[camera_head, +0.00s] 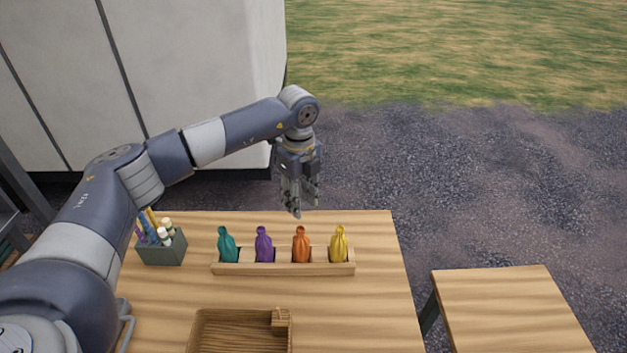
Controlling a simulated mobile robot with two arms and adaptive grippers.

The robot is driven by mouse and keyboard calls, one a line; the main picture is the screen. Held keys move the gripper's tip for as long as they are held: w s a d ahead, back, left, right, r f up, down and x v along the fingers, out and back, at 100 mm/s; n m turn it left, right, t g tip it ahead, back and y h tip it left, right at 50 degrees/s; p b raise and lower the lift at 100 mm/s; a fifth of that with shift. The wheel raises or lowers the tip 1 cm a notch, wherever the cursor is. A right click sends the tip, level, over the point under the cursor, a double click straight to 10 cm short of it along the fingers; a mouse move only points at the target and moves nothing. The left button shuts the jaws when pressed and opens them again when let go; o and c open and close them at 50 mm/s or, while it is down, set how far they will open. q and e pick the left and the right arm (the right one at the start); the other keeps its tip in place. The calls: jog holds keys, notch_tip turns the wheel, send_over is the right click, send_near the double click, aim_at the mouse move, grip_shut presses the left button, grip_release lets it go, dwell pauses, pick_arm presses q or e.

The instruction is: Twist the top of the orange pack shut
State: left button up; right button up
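The orange pack (301,245) stands upright in a wooden rack (285,269) on the table, third from the left. Its top looks narrow and gathered, but it is too small to tell whether it is twisted. My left gripper (298,212) points down above the table's far edge, behind the orange pack and apart from it. No object shows in it, and its fingers are too small and overlapped to tell how far apart they are. My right gripper is not in view.
Teal (226,246), purple (264,245) and yellow (339,244) packs stand in the same rack. A grey box (163,253) of coloured sticks is at the left. A wooden tray (200,330) lies in front. A second table (510,310) stands at the right.

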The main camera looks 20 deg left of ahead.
aim_at(300, 228)
pick_arm(q)
jog(key=shift+s+a+f+b, duration=0.15)
jog(key=shift+s+f+b, duration=0.5)
jog(key=shift+s+f, duration=0.1)
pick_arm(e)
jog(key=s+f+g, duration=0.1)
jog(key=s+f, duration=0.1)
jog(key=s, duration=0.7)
pick_arm(q)
jog(key=f+b, duration=0.2)
jog(key=f, duration=0.1)
jog(key=f+b, duration=0.1)
jog(key=f, duration=0.1)
jog(key=shift+w+f, duration=0.15)
jog(key=shift+w, duration=0.25)
jog(key=shift+f+b, duration=0.4)
jog(key=shift+f, duration=0.3)
jog(key=shift+f+b, duration=0.3)
jog(key=shift+c, duration=0.2)
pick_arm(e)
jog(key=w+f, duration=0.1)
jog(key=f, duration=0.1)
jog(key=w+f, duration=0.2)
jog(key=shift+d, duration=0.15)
